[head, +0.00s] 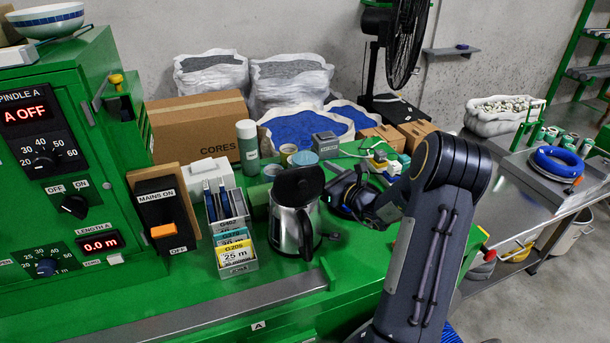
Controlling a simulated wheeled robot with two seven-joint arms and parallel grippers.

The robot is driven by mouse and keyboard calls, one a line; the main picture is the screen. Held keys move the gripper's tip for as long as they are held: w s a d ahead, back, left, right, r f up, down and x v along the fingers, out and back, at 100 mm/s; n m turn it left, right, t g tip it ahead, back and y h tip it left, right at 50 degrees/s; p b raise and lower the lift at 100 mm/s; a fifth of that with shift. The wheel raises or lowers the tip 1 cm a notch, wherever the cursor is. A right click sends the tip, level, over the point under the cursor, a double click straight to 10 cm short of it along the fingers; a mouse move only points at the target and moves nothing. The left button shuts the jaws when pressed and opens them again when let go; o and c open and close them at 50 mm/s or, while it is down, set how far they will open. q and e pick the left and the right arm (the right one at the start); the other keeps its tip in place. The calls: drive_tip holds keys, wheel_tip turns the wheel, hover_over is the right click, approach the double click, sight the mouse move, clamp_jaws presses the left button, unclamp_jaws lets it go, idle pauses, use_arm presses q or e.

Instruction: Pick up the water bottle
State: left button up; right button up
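A green bottle with a pale cap (247,148), which looks like the water bottle, stands upright on the green bench in front of the cardboard box. My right arm comes in from the lower right, and its dark gripper (350,192) is low over the bench, just right of the metal kettle. The gripper is apart from the bottle, to its right and nearer to me. Its fingers are dark and partly hidden, so I cannot tell whether they are open or shut. My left gripper is not in view.
The kettle (292,215) stands between the gripper and the bottle's side of the bench. A tray of pens and cards (238,262) is left of it. Cans and tape rolls (303,160) crowd the bottle's right. The green control cabinet (95,130) fills the left.

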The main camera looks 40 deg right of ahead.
sight(305, 164)
drive_tip(key=w, duration=0.2)
drive_tip(key=w+p, duration=0.1)
drive_tip(key=w, duration=0.3)
drive_tip(key=shift+a+p, duration=0.3)
drive_tip(key=shift+p, duration=0.1)
drive_tip(key=c, duration=1.2)
drive_tip(key=shift+r, duration=0.15)
drive_tip(key=shift+c, duration=0.8)
drive_tip(key=shift+r, duration=0.1)
